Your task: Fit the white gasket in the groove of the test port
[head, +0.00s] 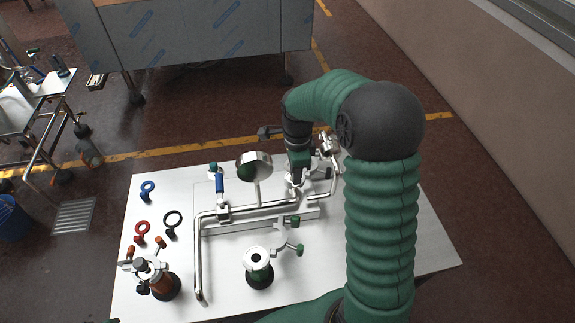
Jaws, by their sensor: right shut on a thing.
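My right gripper (299,184) reaches down from the green-sleeved arm at the back of the white table, beside the pipework. It is shut on a small pale piece, which I take for the white gasket; its outline blends with the bright metal there. A steel-flanged port (257,257) with a round opening stands upright on a dark green base at the front middle. It looks like the test port; its groove is too small to make out. My gripper is well behind it and apart from it. My left gripper is not in view.
A clamp (284,238) with green knobs lies behind the port. A bent steel pipe (197,265) and an orange-brown stand (166,286) are left of it.

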